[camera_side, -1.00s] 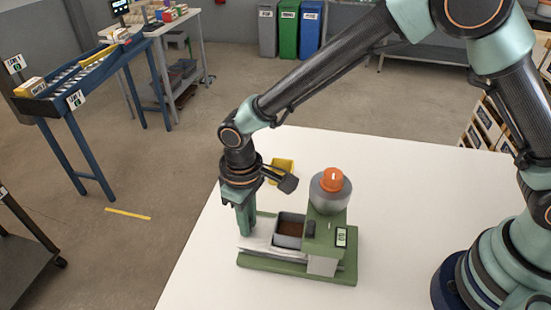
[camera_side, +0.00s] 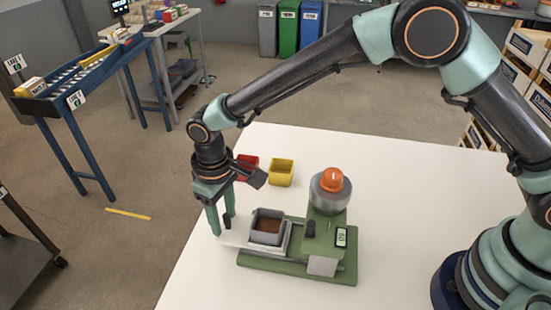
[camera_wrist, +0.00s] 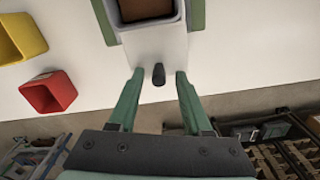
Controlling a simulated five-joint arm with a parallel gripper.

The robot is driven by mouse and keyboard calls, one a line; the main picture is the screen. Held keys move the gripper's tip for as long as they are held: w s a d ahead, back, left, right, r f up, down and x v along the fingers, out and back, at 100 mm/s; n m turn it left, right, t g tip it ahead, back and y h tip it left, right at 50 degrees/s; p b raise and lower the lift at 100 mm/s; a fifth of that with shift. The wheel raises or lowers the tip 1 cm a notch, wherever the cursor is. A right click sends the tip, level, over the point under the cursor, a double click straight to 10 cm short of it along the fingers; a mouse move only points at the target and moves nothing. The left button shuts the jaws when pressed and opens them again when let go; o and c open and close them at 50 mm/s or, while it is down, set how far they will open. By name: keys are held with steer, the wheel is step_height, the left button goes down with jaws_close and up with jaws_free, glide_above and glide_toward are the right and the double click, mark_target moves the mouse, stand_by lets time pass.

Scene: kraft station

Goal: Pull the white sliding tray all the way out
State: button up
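The green machine (camera_side: 325,232) stands on the white table, with a grey hopper and orange cap on top. The white sliding tray (camera_side: 236,236) sticks out of its left side and carries a grey square cup (camera_side: 267,238) with brown contents. In the wrist view, the tray (camera_wrist: 168,50) and cup (camera_wrist: 181,12) are at the top. A black knob (camera_wrist: 158,74) stands near the tray's outer end. My gripper (camera_wrist: 158,73) is open, with a finger on each side of the knob and visible gaps. In the side view, my gripper (camera_side: 220,220) is low at the tray's outer end.
A yellow bin (camera_side: 281,173) and a red bin (camera_side: 246,166) stand on the table behind the machine. The white table (camera_side: 205,275) is clear at the front left. Its edge lies close beyond my gripper on the left.

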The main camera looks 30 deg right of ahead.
step_height(320, 180, up, 12)
stand_by(0.6)
steer(key=shift+d+r, duration=0.1)
steer(key=shift+d, duration=0.05)
steer(key=s+d+r+m+t+y, duration=0.1)
steer(key=d+r+m, duration=0.1)
steer(key=d+r, duration=0.5)
steer(key=s+d+r+m+t, duration=0.1)
steer(key=d+r+t, duration=0.1)
steer(key=d, duration=0.8)
steer(key=s+d+m+t, duration=0.1)
steer(key=s+d, duration=0.3)
steer(key=d, duration=0.3)
steer(key=s+d+m+t+h, duration=0.1)
steer(key=s+d+m, duration=0.1)
steer(key=s+d, duration=0.3)
steer(key=shift+d+f+t, duration=0.15)
steer(key=shift+d+t, duration=0.15)
steer(key=shift+d, duration=0.6)
